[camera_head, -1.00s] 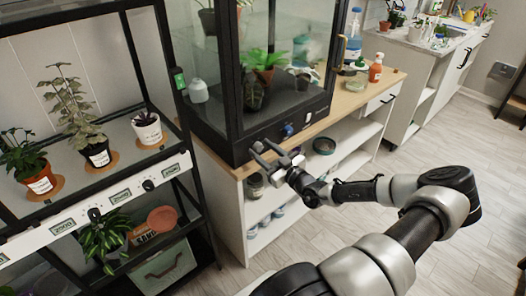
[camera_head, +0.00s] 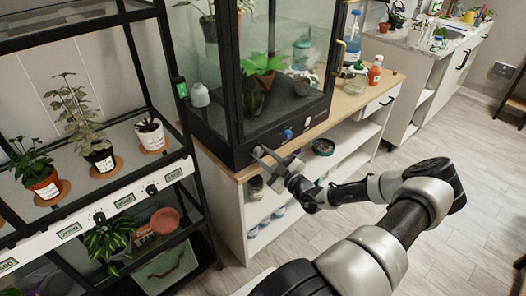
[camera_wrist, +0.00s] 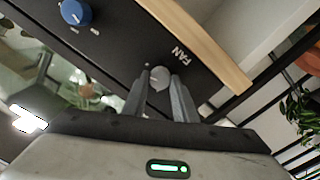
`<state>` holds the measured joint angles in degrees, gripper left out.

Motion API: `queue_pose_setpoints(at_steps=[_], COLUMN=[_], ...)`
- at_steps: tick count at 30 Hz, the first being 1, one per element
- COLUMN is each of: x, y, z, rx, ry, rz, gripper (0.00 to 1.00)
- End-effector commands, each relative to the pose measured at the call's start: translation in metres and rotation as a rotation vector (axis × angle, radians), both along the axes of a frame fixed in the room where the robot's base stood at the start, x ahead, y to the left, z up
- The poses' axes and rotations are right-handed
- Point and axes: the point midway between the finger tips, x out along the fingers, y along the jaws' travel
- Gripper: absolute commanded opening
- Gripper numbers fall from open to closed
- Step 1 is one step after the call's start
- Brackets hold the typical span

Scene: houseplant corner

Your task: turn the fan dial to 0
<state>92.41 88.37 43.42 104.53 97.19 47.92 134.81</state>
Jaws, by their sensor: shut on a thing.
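The fan dial (camera_wrist: 159,77) is a small light-grey knob on the black front panel (camera_wrist: 120,40) of the glass cabinet, next to the label FAN. My gripper (camera_wrist: 159,90) is shut on the knob, one finger at each side of it. In the head view my gripper (camera_head: 264,155) is at the cabinet's lower front edge, near its left corner, and hides the fan dial. The dial's pointer and its setting cannot be read.
A blue dial (camera_wrist: 76,12) sits on the same panel; it also shows in the head view (camera_head: 288,134). A wooden counter edge (camera_wrist: 200,45) runs just below the panel. A plant shelf (camera_head: 80,215) stands at the left. The floor at the right is clear.

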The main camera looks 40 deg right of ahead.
Motion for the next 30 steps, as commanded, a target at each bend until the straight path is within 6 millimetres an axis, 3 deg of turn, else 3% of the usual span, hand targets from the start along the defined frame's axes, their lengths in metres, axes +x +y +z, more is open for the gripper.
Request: queue_pose_setpoints(at_steps=[30], x=[-0.0003], y=[-0.0008], z=[-0.0029], rx=[-0.963], ry=[-0.074], rz=[-0.001], gripper=[0.03])
